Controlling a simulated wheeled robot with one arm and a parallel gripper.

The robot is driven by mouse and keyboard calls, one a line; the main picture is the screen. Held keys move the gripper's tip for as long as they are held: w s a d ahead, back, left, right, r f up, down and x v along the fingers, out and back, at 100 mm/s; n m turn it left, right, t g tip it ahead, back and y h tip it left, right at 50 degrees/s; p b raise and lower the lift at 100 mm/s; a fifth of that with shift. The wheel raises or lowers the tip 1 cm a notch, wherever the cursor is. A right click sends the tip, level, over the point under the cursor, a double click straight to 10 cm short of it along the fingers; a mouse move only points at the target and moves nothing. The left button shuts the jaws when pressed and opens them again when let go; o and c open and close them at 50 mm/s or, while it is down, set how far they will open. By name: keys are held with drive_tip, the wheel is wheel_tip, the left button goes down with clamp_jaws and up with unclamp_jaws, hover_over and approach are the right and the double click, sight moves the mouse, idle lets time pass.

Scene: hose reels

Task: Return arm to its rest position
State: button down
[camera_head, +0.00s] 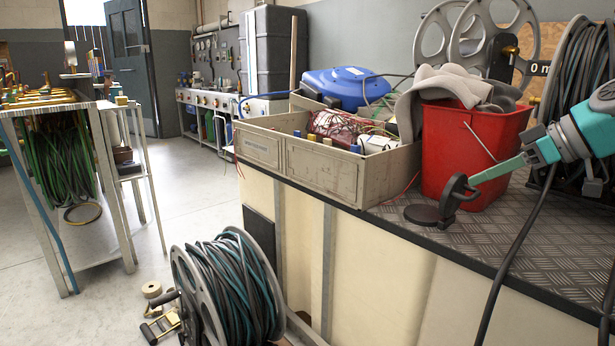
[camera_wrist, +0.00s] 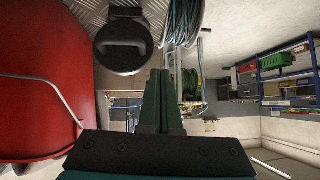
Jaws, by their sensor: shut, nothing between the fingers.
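My gripper (camera_head: 476,180) is at the right of the head view, at the end of my teal and grey arm. Its green fingers are shut and empty and point left, in front of the red bucket (camera_head: 462,150). Their tips appear close to a black disc with an upright handle (camera_head: 425,214) on the bench; I cannot tell whether they touch it. In the wrist view my gripper (camera_wrist: 160,76) has its dark fingers together, beside the black disc (camera_wrist: 125,62), with the red bucket (camera_wrist: 45,115) on the left.
The metal-topped bench (camera_head: 400,236) carries a grey crate (camera_head: 330,172) of wires, a blue reel (camera_head: 345,88) and large hose reels (camera_head: 585,75) behind my arm. A loaded hose reel (camera_head: 235,285) stands on the floor. A hose table (camera_head: 105,190) is left; floor between is fairly open.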

drive_tip(key=s+a+f+g+p, duration=0.1)
drive_tip(key=s+a+f+g, duration=0.15)
drive_tip(key=a, duration=1.05)
drive_tip(key=s+a+f+m+g+h+p, duration=0.2)
drive_tip(key=s+a+f+g+h, duration=0.1)
drive_tip(key=s+a+f, duration=0.5)
drive_tip(key=s+d+f+m+g+h+p, duration=0.1)
drive_tip(key=s+f+m+h, duration=0.1)
drive_tip(key=s+f, duration=0.5)
drive_tip(key=s+d+f+m+g+h+p, duration=0.1)
drive_tip(key=s+f+m, duration=0.3)
drive_tip(key=s+f, duration=0.4)
drive_tip(key=s+g+h, duration=0.1)
drive_tip(key=s, duration=0.4)
drive_tip(key=shift+s+f, duration=0.3)
drive_tip(key=shift+s, duration=0.1)
